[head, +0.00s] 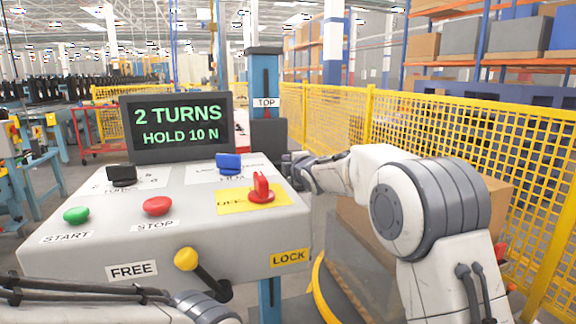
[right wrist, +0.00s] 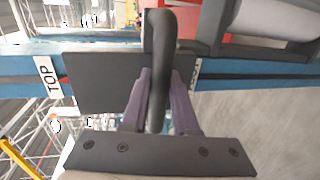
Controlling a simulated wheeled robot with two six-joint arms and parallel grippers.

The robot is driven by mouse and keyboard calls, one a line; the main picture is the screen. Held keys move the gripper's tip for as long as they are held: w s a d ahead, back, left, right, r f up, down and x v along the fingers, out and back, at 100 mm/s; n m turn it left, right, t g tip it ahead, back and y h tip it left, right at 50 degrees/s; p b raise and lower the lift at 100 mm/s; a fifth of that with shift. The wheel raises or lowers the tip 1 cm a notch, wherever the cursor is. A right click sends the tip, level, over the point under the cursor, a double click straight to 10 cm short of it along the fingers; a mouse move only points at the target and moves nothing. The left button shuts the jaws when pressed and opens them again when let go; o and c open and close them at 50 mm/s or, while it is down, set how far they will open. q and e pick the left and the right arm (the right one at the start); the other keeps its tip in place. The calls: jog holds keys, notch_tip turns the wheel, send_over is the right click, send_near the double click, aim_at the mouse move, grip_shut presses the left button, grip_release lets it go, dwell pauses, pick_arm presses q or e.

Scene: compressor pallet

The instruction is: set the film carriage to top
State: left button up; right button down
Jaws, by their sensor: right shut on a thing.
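The film carriage (head: 268,134) is a dark block on the blue upright mast (head: 264,76). In the head view it sits just below the white TOP label (head: 266,102), with a small red mark between them. In the right wrist view the carriage (right wrist: 100,84) lies close to the TOP label (right wrist: 48,77), and its black handle (right wrist: 161,40) stands out towards the camera. My right gripper (right wrist: 158,82) is shut on that handle, its two purple fingers either side of it. In the head view the right hand is mostly hidden behind the console. My left gripper is out of view.
A grey console (head: 120,225) fills the front left, with START and STOP buttons, switches, a red knob (head: 261,188) and a yellow-knobbed lever (head: 187,259). Its screen (head: 178,127) reads "2 TURNS HOLD 10 N". Wrapped boxes (head: 360,235) stand behind my right arm. Yellow fencing (head: 440,125) runs behind.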

jog(key=shift+d, duration=0.1)
jog(key=c, duration=0.7)
grip_release()
jog(key=b+v, duration=0.1)
jog(key=v, duration=0.9)
jog(key=shift+s, duration=0.25)
